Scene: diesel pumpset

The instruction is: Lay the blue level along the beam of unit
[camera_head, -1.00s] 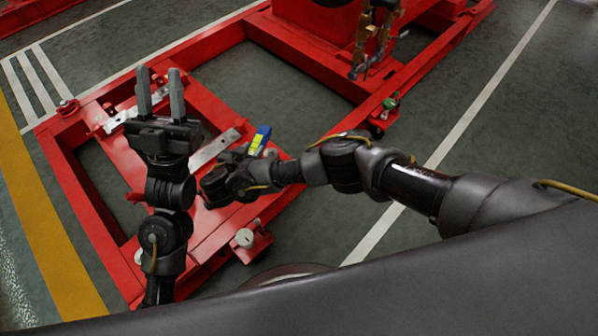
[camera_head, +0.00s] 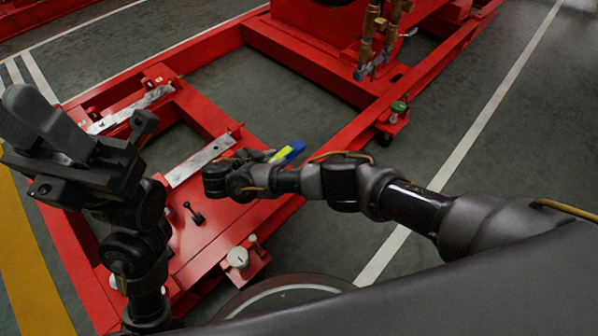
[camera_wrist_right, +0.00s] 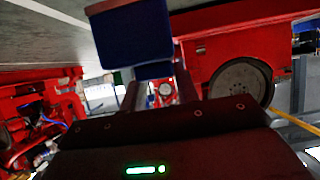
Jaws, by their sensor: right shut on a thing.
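The blue level (camera_head: 291,150), with a yellow patch on its side, is in my right gripper (camera_head: 268,155) in the head view. It is held above the red frame (camera_head: 225,222), tilted, apart from the silver strips. In the right wrist view the level's blue end (camera_wrist_right: 135,35) shows large at the top, between and beyond the fingers (camera_wrist_right: 157,90). The near silver strip (camera_head: 200,160) lies on a red beam just left of my right gripper. A second strip (camera_head: 130,108) lies farther left. My left gripper (camera_head: 40,125) is open and empty at the left edge.
A small black lever (camera_head: 193,214) and a round white-capped fitting (camera_head: 238,258) sit on the near frame. Brass valves (camera_head: 372,45) and a green-topped fitting (camera_head: 398,108) stand at the back right. Green floor (camera_head: 270,85) is clear within the frame.

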